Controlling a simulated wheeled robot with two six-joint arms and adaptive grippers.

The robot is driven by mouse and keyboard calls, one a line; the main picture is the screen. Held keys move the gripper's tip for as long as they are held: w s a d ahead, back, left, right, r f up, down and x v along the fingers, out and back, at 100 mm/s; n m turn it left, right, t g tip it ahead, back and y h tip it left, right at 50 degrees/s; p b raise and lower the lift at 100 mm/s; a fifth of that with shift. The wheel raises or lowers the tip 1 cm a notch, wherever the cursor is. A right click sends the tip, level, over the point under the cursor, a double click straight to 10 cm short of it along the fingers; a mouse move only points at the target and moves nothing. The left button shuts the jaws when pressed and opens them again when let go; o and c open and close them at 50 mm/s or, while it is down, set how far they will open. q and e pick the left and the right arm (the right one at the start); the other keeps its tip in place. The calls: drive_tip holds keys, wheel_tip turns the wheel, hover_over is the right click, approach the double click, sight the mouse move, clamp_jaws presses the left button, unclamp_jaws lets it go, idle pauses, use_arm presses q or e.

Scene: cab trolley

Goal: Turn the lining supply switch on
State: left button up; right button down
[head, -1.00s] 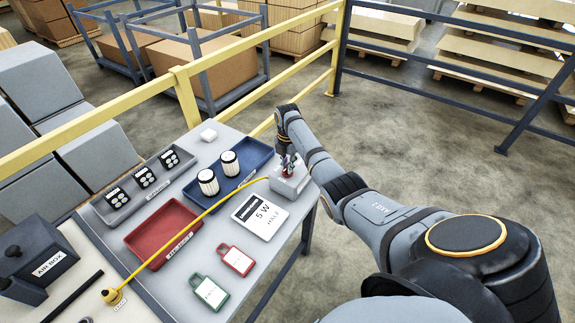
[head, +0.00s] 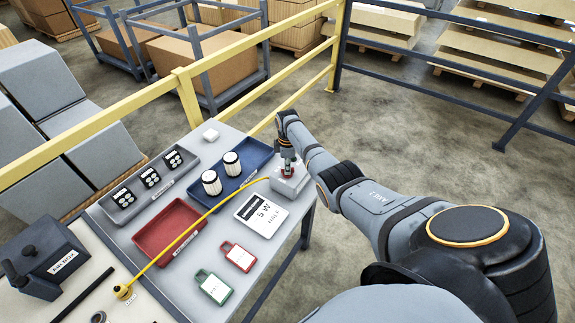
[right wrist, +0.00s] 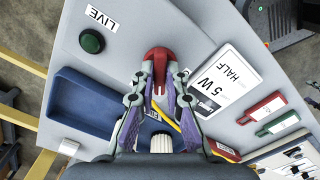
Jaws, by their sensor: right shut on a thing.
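The lining supply switch appears to be the red handle on the small grey box (head: 290,183) at the table's far right corner. In the right wrist view the red handle (right wrist: 158,58) lies between my fingertips, with a rounded end showing beyond them. My right gripper (head: 288,163) points down over the box, and in the wrist view (right wrist: 159,80) its fingers are closed on the red handle. A dark green round lamp or button (right wrist: 92,41) sits beside a LIVE label (right wrist: 100,18). The handle's exact angle is hard to tell. My left gripper is out of view.
A blue tray (head: 262,153) with two white canisters (head: 232,163) lies beside the box. A yellow cord (head: 190,232) crosses a red tray (head: 145,246). A 5 W card (head: 262,214) and red and green tags (head: 213,287) lie nearer. A yellow rail (head: 150,98) runs behind the table.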

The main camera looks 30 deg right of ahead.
drive_tip(key=m, duration=0.3)
drive_tip(key=shift+r+m+p, duration=0.15)
drive_tip(key=shift+m+p, duration=0.15)
drive_tip(key=shift+p, duration=0.1)
drive_tip(key=shift+m, duration=1.7)
drive_tip(key=shift+p, duration=0.3)
drive_tip(key=c, duration=1.4)
unclamp_jaws()
wheel_tip(320, 180, up, 12)
drive_tip(key=shift+f, duration=0.1)
